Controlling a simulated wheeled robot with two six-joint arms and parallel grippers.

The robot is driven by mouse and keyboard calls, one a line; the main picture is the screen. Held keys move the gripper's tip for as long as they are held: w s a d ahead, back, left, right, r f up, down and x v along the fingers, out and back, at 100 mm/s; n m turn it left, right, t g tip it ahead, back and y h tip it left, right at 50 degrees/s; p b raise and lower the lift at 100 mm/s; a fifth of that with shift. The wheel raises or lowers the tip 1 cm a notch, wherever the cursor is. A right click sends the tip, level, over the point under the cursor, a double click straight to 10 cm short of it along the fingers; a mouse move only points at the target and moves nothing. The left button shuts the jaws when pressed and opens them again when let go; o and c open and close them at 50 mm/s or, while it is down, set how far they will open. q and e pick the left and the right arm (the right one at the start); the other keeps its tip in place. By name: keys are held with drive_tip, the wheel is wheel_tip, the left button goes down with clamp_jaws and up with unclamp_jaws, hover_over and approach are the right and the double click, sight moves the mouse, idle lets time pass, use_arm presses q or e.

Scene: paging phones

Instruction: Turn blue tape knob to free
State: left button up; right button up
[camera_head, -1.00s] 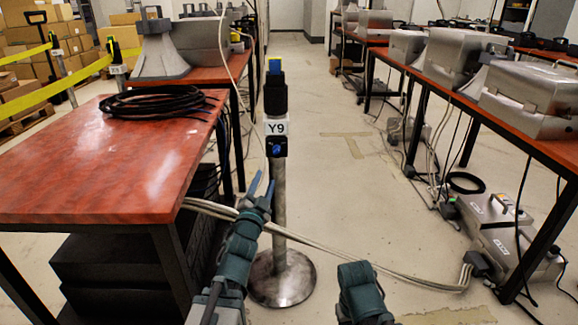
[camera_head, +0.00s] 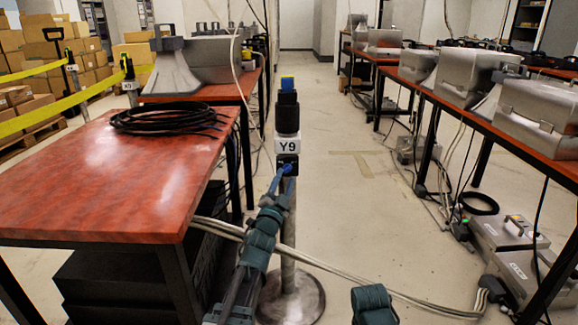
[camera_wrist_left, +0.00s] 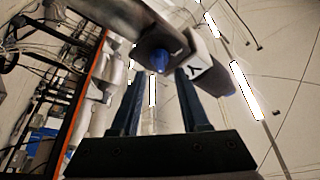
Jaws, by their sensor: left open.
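A metal stanchion post stands beside the table on a round steel base (camera_head: 292,300). Its dark head (camera_head: 288,118) has a blue top cap (camera_head: 288,83) and a white label reading Y9 (camera_head: 287,145). The blue tape knob (camera_wrist_left: 160,60) sits on the dark block under the label; in the head view it is largely lost behind my fingertips. My left gripper (camera_head: 281,176) is at the post below the label. In the wrist view its two fingers (camera_wrist_left: 159,76) are apart, with the knob between and just ahead of the tips. I cannot tell whether they touch. My right gripper is out of view.
A red table (camera_head: 110,185) with coiled black cable (camera_head: 170,110) lies left of the post. A bench with grey machines (camera_head: 535,110) lines the right. Open floor (camera_head: 350,210) lies between.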

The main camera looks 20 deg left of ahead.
sight(289, 170)
use_arm(q)
drive_tip(key=shift+p+x, duration=0.55)
drive_tip(key=shift+x, duration=2.1)
clamp_jaws()
